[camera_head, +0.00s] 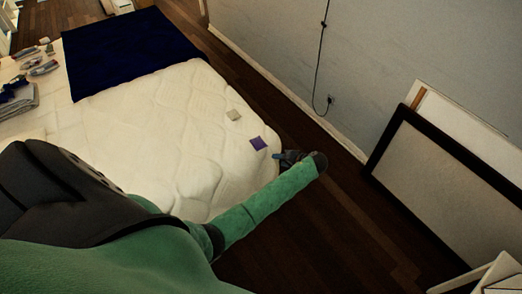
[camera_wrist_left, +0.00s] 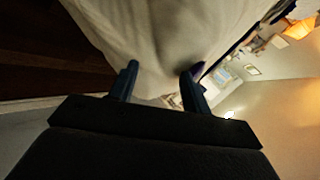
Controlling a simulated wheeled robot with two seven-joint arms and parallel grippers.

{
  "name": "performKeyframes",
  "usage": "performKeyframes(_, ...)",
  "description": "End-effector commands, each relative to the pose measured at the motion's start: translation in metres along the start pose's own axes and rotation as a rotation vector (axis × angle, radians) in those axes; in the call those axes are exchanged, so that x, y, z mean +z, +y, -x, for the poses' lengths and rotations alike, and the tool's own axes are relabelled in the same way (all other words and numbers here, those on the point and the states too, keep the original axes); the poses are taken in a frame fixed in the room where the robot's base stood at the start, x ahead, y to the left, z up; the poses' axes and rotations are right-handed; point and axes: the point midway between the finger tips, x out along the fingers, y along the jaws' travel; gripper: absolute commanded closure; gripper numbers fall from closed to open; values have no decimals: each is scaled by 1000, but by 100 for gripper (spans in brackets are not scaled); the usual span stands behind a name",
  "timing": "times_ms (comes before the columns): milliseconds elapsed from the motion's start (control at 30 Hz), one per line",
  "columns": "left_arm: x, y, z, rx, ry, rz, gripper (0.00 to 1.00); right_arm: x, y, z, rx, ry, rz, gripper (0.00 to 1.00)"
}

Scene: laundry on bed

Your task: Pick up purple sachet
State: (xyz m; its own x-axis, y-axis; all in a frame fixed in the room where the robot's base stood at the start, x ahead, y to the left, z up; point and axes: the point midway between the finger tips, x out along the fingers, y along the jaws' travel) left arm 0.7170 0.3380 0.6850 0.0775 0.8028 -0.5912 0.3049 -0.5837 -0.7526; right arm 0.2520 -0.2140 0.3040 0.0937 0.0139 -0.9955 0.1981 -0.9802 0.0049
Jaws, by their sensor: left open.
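The purple sachet (camera_head: 258,143) lies flat on the white mattress near its right edge in the head view. In the left wrist view a small purple patch, seemingly the sachet (camera_wrist_left: 198,70), shows beside the right-hand finger. My left gripper (camera_head: 278,156) is just past the mattress edge, a little below and right of the sachet, and apart from it in the head view. Its two dark blue fingers stand apart in the left wrist view (camera_wrist_left: 158,80), with nothing seen between them but the mattress side. My right gripper is not in view.
A beige sachet (camera_head: 233,115) lies on the mattress (camera_head: 160,130) near the purple one. A dark blue blanket (camera_head: 130,48) covers the far part. Folded grey cloth (camera_head: 20,102) and small packets lie at left. Framed panels (camera_head: 440,175) lean on the wall at right, beyond dark floor.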

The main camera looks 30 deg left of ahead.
Motion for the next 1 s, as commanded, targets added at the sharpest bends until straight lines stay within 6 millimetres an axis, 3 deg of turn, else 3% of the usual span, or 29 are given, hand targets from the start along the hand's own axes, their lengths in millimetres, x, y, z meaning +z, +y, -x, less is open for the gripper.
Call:
performKeyframes(300,-16,-48,4,-282,51,-280,52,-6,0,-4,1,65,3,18)
performKeyframes(667,-14,-52,4,-302,10,-491,52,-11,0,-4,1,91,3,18)
performKeyframes(1000,-17,-59,-19,-301,8,-498,52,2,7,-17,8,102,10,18)
